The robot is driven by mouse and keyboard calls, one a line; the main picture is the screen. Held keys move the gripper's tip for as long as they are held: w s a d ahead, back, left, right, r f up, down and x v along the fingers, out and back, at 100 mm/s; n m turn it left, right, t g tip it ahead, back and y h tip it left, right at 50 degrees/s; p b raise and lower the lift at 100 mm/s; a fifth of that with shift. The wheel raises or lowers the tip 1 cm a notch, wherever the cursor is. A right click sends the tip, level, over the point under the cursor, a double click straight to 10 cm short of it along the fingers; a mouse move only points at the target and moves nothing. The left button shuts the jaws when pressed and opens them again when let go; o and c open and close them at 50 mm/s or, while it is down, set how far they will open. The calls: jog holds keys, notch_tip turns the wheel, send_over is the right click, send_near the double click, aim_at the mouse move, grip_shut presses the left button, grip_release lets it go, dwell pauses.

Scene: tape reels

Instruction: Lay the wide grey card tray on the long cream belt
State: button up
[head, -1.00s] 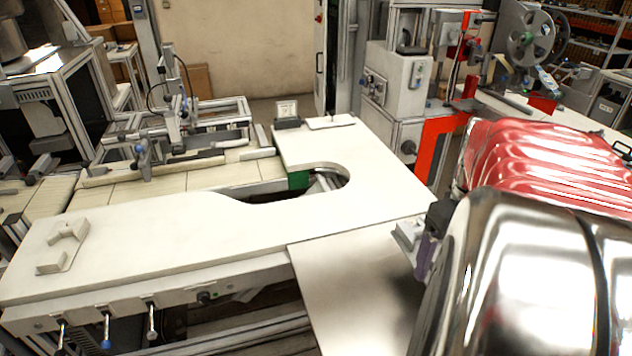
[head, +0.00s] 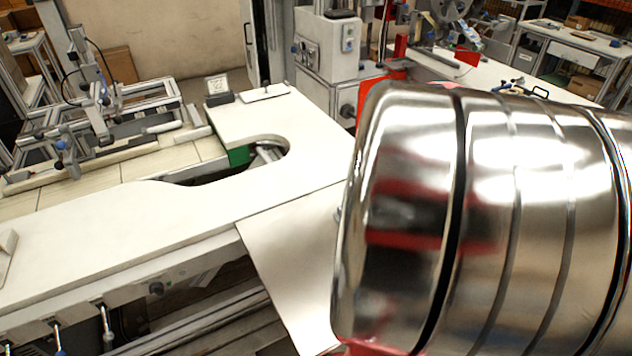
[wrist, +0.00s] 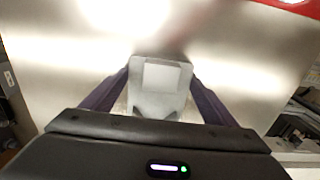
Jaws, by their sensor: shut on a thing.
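In the wrist view my gripper (wrist: 160,100) has its dark purple fingers closed on the sides of a pale grey piece, the card tray (wrist: 160,78). A lighter square face shows on it; its lower part is partly hidden by the gripper body. In the head view my shiny arm hides both the gripper and the tray. The long cream belt (head: 125,192) lies at the left, behind the white worktop, with seams across its surface.
The white worktop (head: 130,222) with a curved cut-out stands before the belt. A smooth metal plate (head: 290,240) joins its right side. A metal frame fixture (head: 120,130) spans the belt's far side. A black stand (head: 219,93) is at the worktop's back corner.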

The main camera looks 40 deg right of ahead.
jog(key=o, duration=1.2)
jog(key=shift+f, duration=0.1)
jog(key=shift+c, duration=0.2)
notch_tip(320, 180, up, 12)
dwell(0.4)
